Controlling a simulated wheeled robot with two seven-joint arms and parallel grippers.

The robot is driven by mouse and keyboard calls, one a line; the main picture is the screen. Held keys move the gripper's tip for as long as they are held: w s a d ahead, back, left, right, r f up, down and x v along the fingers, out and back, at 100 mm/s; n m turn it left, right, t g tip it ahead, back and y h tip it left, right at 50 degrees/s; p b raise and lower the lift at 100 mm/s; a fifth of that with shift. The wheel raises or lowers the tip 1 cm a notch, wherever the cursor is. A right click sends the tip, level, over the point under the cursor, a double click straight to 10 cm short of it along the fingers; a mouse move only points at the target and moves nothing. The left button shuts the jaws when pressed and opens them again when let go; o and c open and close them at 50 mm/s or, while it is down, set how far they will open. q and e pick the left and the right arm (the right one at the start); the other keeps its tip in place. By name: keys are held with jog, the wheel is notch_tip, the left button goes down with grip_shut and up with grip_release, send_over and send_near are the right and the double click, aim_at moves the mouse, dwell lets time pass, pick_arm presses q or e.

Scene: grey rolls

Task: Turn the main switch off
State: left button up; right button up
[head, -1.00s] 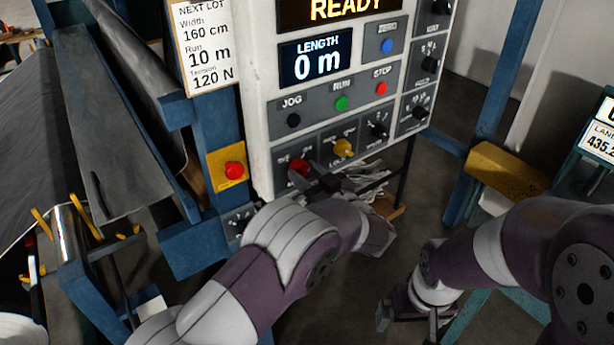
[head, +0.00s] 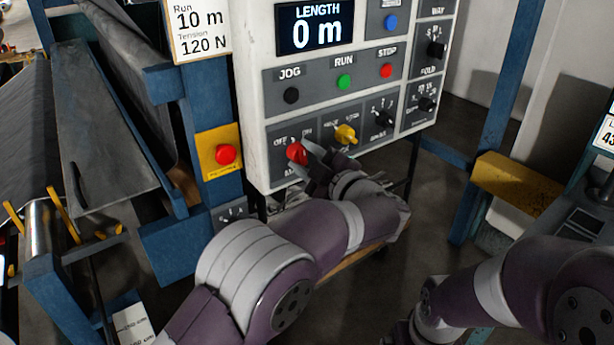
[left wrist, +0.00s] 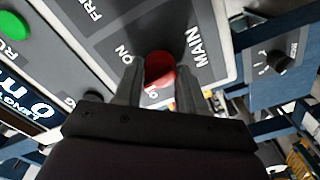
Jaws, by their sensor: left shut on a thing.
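The red main switch knob (head: 296,152) sits at the lower left of the control panel (head: 262,172), with OFF lettered to its upper left and ON to its upper right. In the left wrist view the red knob (left wrist: 159,69) is between the two fingers, beside the word MAIN. My left gripper (head: 309,165) is shut on it, reaching in from below right. The fingers partly cover the knob and its lettering, so I cannot tell its setting. My right gripper (head: 408,332) is low at the bottom edge, apart from the panel; its fingers are not clear.
A yellow knob (head: 345,134) and black selectors (head: 382,118) stand to the right. Above are the black JOG (head: 291,95), green RUN (head: 344,82) and red STOP (head: 387,70) buttons. A red button on a yellow plate (head: 226,154) is left, on the blue frame (head: 205,102).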

pick_arm(q)
jog(key=n+b, duration=0.5)
jog(key=b, duration=0.1)
jog(key=shift+f, duration=0.15)
jog(key=shift+r+n+b, duration=0.25)
jog(key=shift+n+b, duration=0.9)
jog(key=shift+n, duration=0.05)
jog(key=shift+r, duration=0.1)
jog(key=o, duration=1)
jog(key=shift+o, duration=0.3)
jog(key=shift+w, duration=0.15)
jog(key=b+v, duration=0.1)
jog(key=v, duration=1.1)
jog(key=shift+s+d, duration=0.15)
jog(key=shift+s, duration=0.2)
